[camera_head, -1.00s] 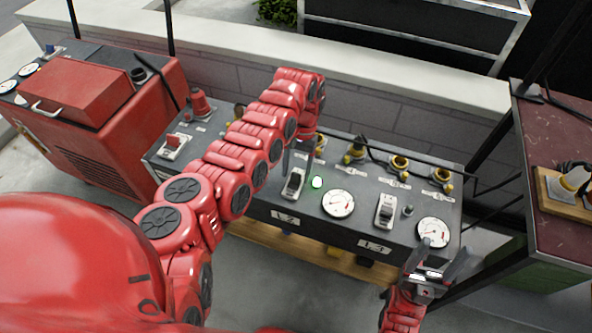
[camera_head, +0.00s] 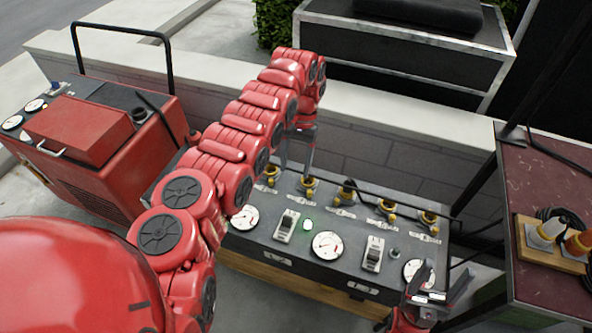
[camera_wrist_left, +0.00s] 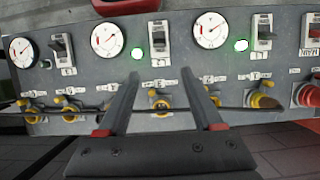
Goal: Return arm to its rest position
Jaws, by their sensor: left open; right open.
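My left gripper (camera_head: 297,160) is open and hangs above the back edge of the grey control panel (camera_head: 335,268), near its row of yellow-ringed sockets. In the left wrist view its two fingers (camera_wrist_left: 160,85) are spread with nothing held between them; a socket (camera_wrist_left: 160,103) shows behind the gap. My left arm reaches across the head view, bent down at the wrist. My right gripper (camera_head: 438,282) is open and empty at the panel's front right corner. Whether either gripper touches the panel is unclear.
The panel carries gauges (camera_head: 327,245), switches (camera_head: 286,226) and a lit green lamp (camera_head: 307,225). A black cable runs past the sockets. A red machine (camera_head: 100,150) stands left, a dark red table (camera_head: 545,190) right. A low wall (camera_head: 400,110) runs behind.

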